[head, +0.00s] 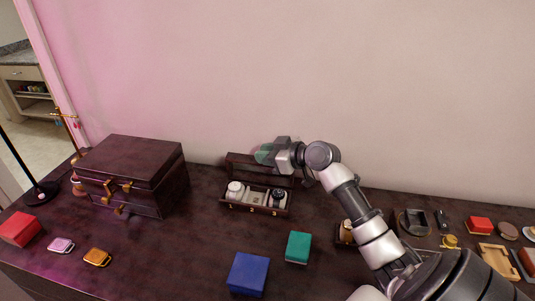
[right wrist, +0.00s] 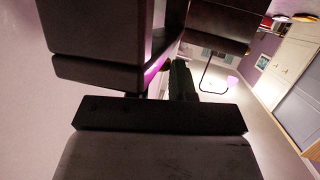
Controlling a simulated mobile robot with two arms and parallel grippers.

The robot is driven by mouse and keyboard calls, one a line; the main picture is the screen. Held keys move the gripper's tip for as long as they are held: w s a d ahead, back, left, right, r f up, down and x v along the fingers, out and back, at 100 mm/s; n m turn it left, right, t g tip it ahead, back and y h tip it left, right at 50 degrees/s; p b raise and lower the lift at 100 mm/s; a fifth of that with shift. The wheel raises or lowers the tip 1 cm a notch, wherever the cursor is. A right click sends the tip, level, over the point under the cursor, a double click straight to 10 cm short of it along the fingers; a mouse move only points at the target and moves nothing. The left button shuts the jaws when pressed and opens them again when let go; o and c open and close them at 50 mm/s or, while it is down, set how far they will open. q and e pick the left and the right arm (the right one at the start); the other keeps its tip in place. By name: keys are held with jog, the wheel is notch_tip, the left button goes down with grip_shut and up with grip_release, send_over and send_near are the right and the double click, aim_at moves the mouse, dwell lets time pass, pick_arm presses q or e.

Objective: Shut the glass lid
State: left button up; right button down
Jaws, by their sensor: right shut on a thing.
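A pale watch (head: 235,189) sits at the left and a dark watch (head: 278,197) at the right. Its glass lid (head: 238,158) stands raised at the back, a dark frame around a pane. My right gripper (head: 270,153) is shut on the lid's upper edge; its fingers partly hide the frame. In the right wrist view dark parts fill the near picture, and the grip itself is unclear. My left gripper is not in view.
A large dark chest (head: 128,165) stands to the left. A blue box (head: 248,273) and a green box (head: 298,247) lie in front. My right arm crosses above small items at the right, including a red box (head: 480,225) and a round tray (head: 414,222).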

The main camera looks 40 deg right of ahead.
jog(key=s+a, duration=0.2)
jog(key=shift+a+f, duration=0.3)
jog(key=shift+f, duration=0.05)
dwell(0.4)
jog(key=c, duration=1)
grip_release()
jog(key=shift+s+d+r, duration=0.1)
jog(key=b+v, duration=0.1)
jog(key=v, duration=0.9)
jog(key=shift+s+r+b, duration=0.15)
jog(key=shift+s+b, duration=0.15)
jog(key=shift+b, duration=0.05)
